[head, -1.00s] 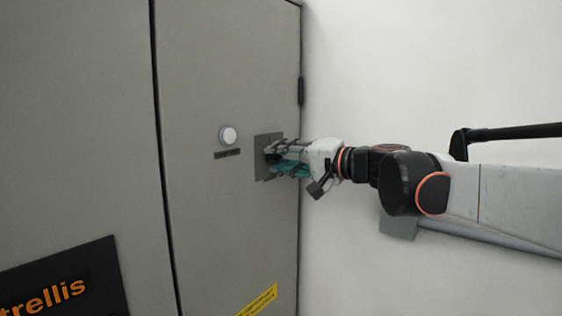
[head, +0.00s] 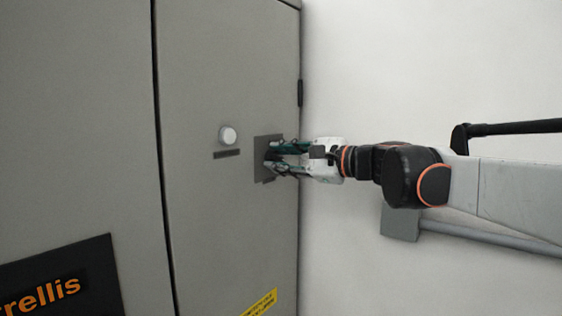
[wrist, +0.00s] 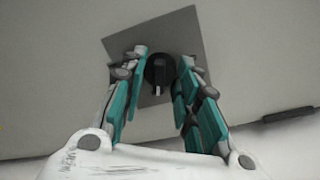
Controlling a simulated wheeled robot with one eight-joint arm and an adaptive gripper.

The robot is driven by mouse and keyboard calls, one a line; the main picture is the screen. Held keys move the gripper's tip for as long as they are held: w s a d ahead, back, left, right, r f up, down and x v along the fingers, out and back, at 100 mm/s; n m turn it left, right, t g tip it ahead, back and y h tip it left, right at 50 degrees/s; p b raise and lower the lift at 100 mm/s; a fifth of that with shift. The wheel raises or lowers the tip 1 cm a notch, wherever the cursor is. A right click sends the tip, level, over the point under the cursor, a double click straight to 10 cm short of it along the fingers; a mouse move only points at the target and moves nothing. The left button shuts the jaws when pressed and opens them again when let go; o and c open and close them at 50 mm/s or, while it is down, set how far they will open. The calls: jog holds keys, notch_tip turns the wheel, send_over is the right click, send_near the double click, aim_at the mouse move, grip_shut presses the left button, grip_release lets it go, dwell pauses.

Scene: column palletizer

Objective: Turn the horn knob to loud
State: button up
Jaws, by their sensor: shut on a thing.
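The black horn knob (wrist: 158,72) sits on a dark grey square plate (wrist: 180,40) in the wrist view. Its pointer lies roughly upright in that picture. My gripper (wrist: 160,70) has its teal-padded fingers on either side of the knob and is shut on it. In the head view, my gripper (head: 270,157) reaches in from the right to the plate (head: 265,178) near the cabinet door's right edge. There the fingers mostly hide the knob. I cannot read any loud marking on the plate.
A white round button (head: 228,135) with a small dark label (head: 227,154) below it is left of the plate on the grey cabinet door (head: 215,230). A yellow label (head: 260,302) is lower down. A white wall (head: 400,70) stands right of the cabinet.

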jog(key=shift+m, duration=0.6)
jog(key=o, duration=1.1)
jog(key=shift+d, duration=0.15)
jog(key=v, duration=0.7)
jog(key=shift+s+d, duration=0.15)
jog(key=shift+f, duration=0.1)
